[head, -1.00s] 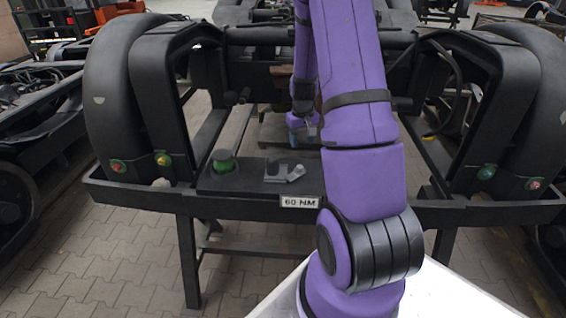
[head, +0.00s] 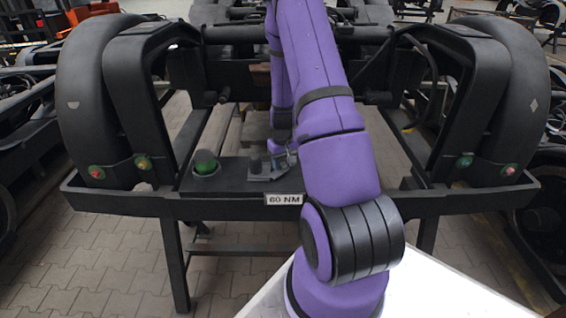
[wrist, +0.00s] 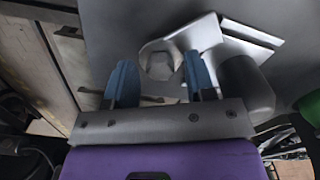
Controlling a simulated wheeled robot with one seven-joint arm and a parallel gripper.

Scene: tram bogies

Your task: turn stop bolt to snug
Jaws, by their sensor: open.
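The stop bolt appears in the wrist view as a grey hexagonal head (wrist: 160,62) beside a pale angled metal piece (wrist: 203,36). My gripper (wrist: 158,72) is open, with its blue fingers on either side of the hex head in that view. I cannot tell whether they touch it. In the head view my gripper (head: 287,156) is low over the right part of the dark plate (head: 227,178), close to the small grey lever piece (head: 268,174). The bolt head itself is hard to make out there.
A dark round stub (wrist: 246,86) stands close to the right finger. A green dome (head: 205,163) sits at the plate's left. A "60 NM" label (head: 284,199) is on the front beam. Large black wheel covers (head: 92,100) flank the plate.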

